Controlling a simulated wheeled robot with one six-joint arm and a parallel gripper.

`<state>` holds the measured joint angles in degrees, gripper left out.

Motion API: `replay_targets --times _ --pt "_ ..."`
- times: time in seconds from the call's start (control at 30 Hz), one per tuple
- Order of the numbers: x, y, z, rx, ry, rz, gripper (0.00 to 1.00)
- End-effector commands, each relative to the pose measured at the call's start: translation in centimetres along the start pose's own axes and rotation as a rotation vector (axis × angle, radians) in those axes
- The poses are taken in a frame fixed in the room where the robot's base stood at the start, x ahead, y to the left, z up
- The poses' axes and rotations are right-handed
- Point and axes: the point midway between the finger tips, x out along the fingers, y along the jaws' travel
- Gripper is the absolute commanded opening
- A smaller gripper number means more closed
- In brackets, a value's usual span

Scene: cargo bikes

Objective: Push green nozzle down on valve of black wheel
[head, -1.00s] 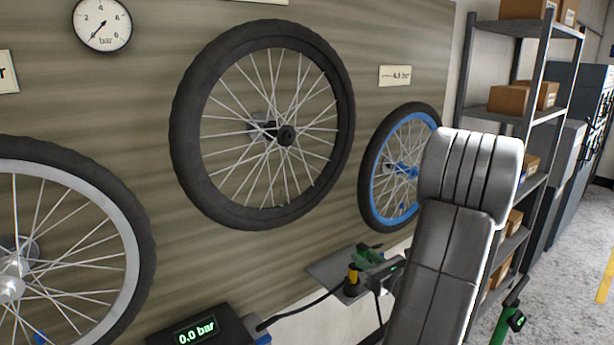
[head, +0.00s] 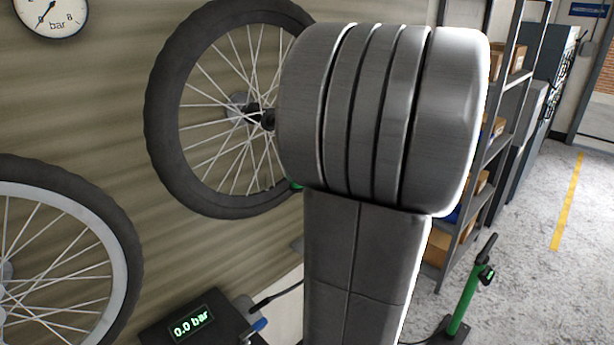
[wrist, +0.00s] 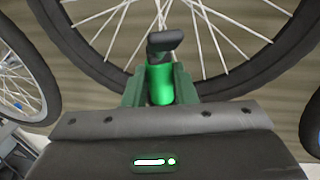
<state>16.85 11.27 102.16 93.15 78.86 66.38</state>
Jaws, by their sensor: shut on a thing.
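The black wheel (head: 165,120) hangs on the wall in the head view, its right part hidden behind my arm. In the wrist view its lower tyre and rim (wrist: 85,62) curve across behind my gripper. My gripper (wrist: 160,88) is shut on the green nozzle (wrist: 160,82), which stands upright between the two green fingers. The nozzle's dark head (wrist: 165,41) sticks up in front of the spokes, overlapping the rim in the picture. I cannot make out the valve or tell whether the nozzle touches it. In the head view my arm hides most of the gripper.
A silver-rimmed wheel (head: 110,225) is at the left. A box reading 0.0 bar (head: 190,325) sits below, with a gauge (head: 52,12) above. A shelf rack (head: 490,130) and a green floor pump (head: 468,295) stand at the right. Open floor lies beyond.

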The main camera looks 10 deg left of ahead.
Motion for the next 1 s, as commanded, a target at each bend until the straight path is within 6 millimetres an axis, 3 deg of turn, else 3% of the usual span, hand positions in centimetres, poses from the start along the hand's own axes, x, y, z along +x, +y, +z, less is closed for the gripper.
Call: replay_targets --times 1.0 --pt "9.9 -1.7 0.3 -0.001 -0.001 0.001 0.04"
